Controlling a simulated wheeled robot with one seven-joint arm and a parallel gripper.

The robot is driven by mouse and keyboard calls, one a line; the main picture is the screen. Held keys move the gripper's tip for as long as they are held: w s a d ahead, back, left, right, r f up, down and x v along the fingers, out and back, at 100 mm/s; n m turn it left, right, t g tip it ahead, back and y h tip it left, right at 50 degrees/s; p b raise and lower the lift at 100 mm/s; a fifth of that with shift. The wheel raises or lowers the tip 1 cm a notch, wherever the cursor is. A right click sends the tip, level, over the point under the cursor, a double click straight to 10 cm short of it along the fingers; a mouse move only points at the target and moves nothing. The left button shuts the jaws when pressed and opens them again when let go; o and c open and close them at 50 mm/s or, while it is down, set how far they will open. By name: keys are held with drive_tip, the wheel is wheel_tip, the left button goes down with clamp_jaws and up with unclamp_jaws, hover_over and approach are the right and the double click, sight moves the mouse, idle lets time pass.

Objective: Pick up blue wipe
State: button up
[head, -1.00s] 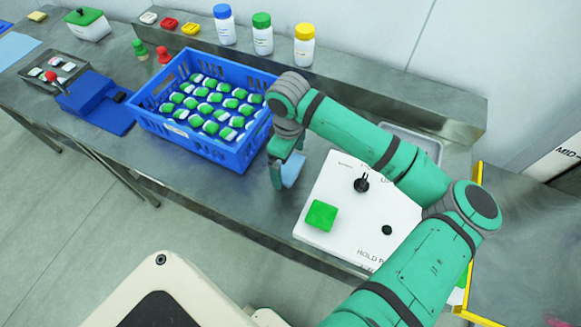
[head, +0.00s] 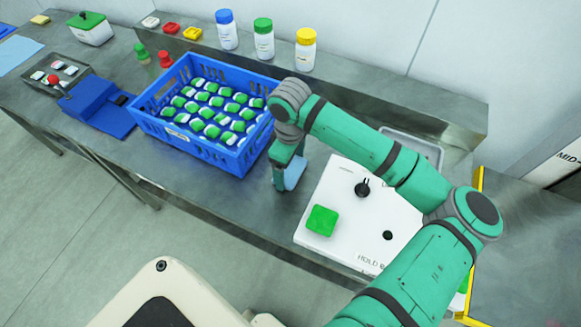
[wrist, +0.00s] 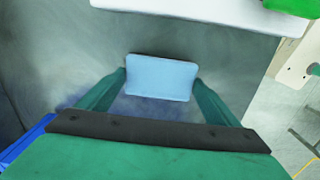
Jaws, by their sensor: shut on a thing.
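The blue wipe (wrist: 161,77) is a light blue rounded block. In the wrist view it sits between the two fingertips of my gripper (wrist: 160,86), which is shut on it. In the head view the wipe (head: 294,173) shows at the lower end of my gripper (head: 286,178), partly hidden by the fingers. It is in the gap between the blue crate and the white panel box, over the steel bench. I cannot tell whether it touches the bench.
The blue crate (head: 190,139) of green-and-white pieces stands left of my gripper. The white panel box (head: 335,243) with a green button (head: 322,220) is close on the right. Several bottles stand on the back ledge. The bench's front edge is near.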

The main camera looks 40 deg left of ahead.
wheel_tip(320, 180, up, 3)
drive_tip(key=shift+s+f, duration=0.1)
drive_tip(key=shift+f, duration=0.05)
drive_tip(key=s+d+r, duration=0.9)
drive_tip(key=s, duration=0.1)
drive_tip(key=shift+d+r, duration=0.25)
drive_tip(key=shift+d, duration=0.05)
